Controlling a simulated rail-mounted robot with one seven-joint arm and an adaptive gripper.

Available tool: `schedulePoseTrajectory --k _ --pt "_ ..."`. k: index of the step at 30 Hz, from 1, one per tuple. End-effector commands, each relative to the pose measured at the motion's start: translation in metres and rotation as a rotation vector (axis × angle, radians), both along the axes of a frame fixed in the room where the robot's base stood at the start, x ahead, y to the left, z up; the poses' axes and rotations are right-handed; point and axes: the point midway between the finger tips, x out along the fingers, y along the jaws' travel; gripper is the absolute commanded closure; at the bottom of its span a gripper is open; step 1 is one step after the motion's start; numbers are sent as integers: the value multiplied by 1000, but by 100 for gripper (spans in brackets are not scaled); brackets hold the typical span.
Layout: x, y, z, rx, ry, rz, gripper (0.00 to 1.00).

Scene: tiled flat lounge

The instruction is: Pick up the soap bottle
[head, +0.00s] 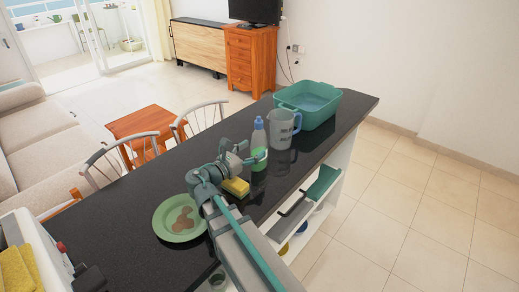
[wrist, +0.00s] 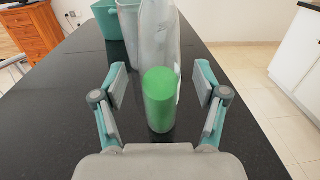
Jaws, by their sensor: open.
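The soap bottle (head: 259,137) stands upright on the dark counter, with a blue top and a clear body that looks green in its lower part. In the wrist view the bottle (wrist: 158,100) is straight ahead, its green lower part centred and its top cut off by the frame edge. My gripper (wrist: 160,86) is open, with one finger to the left and one to the right of the bottle's green part and visible gaps on both sides. In the head view my gripper (head: 250,158) is at the bottle's lower part and hides some of it.
A grey jug (head: 281,130) stands close behind the bottle, with a teal basin (head: 330,104) beyond it. A yellow sponge (head: 236,187) lies close by my gripper. A green plate (head: 162,222) with brown round items is to the left. The counter's right edge (head: 305,177) is near.

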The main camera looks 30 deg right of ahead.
Motion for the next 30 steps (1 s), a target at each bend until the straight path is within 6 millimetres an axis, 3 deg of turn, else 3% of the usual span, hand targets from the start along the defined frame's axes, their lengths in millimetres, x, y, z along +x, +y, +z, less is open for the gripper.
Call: schedulePoseTrajectory --k 8,18,26,30 --pt "5 -15 1 0 0 -1 28" --pt "20 -54 0 1 -1 -1 28" --pt "20 -57 0 1 -1 1 28" --pt "20 -57 0 1 -1 1 51"
